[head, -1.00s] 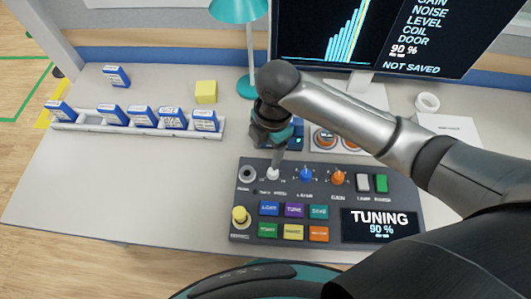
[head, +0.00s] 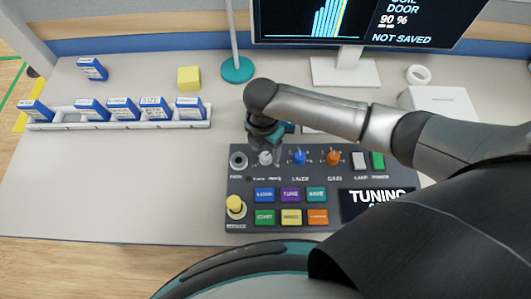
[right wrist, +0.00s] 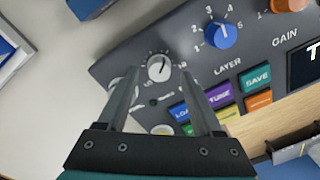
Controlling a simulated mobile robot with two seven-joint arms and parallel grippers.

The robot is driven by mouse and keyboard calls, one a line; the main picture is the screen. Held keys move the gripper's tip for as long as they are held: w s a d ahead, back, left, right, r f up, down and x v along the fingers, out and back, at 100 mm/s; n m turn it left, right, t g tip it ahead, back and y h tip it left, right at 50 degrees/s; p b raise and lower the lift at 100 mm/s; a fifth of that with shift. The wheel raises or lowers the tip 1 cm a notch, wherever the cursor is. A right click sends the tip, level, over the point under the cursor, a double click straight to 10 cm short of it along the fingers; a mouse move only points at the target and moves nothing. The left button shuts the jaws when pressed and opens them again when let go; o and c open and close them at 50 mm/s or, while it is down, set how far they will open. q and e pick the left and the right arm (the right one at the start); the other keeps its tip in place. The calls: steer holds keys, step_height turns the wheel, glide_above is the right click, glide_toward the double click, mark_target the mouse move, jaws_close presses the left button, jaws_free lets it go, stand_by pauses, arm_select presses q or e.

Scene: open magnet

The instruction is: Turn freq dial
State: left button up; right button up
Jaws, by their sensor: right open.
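The freq dial is a small white knob (head: 265,157) at the upper left of the dark control panel (head: 240,190). In the right wrist view the white knob (right wrist: 158,69) has a ring of tick marks, and its label is too blurred to read. My right gripper (head: 265,147) points down at the knob. In the right wrist view the fingers of my right gripper (right wrist: 158,75) are apart, one on each side of the knob. I cannot tell whether they touch it. The panel display (head: 377,200) reads TUNING, partly covered by my arm. My left gripper is out of view.
A blue layer dial (head: 300,157) and an orange gain dial (head: 334,158) sit right of the knob. A yellow button (head: 235,204) and coloured keys lie below. A lamp base (head: 237,69), yellow cube (head: 189,77) and rack of blue boxes (head: 60,125) stand behind and left.

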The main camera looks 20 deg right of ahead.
mark_target(266, 157)
steer(key=shift+f, duration=1.15)
jaws_close()
